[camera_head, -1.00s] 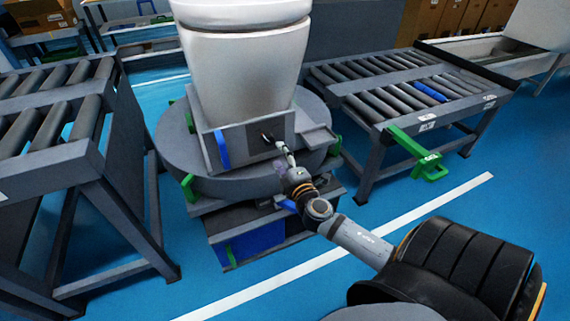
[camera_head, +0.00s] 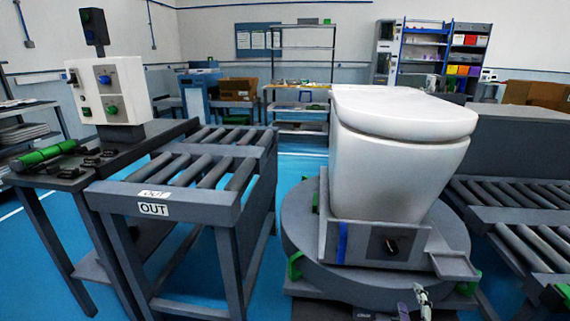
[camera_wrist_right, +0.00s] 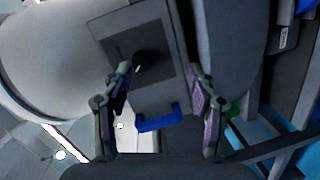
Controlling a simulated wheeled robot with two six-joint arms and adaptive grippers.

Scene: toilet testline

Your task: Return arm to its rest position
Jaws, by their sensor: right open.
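My right gripper (camera_head: 421,298) shows at the bottom edge of the head view, just below and right of the grey turntable's front. In the right wrist view my right gripper (camera_wrist_right: 160,82) is open, with its two fingers spread. A black knob (camera_head: 391,246) sits on the grey panel under the white toilet (camera_head: 400,150). In the wrist view the knob (camera_wrist_right: 152,62) shows close to the left finger; I cannot tell whether they touch. A blue handle (camera_head: 342,243) is left of the knob. The rest of my right arm is outside the head view. My left gripper is not seen.
A roller conveyor (camera_head: 190,170) marked OUT stands left of the turntable (camera_head: 300,225), and another conveyor (camera_head: 530,225) stands on the right. A white control box (camera_head: 110,88) sits on the left bench. Blue floor shows between the left conveyor and the turntable.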

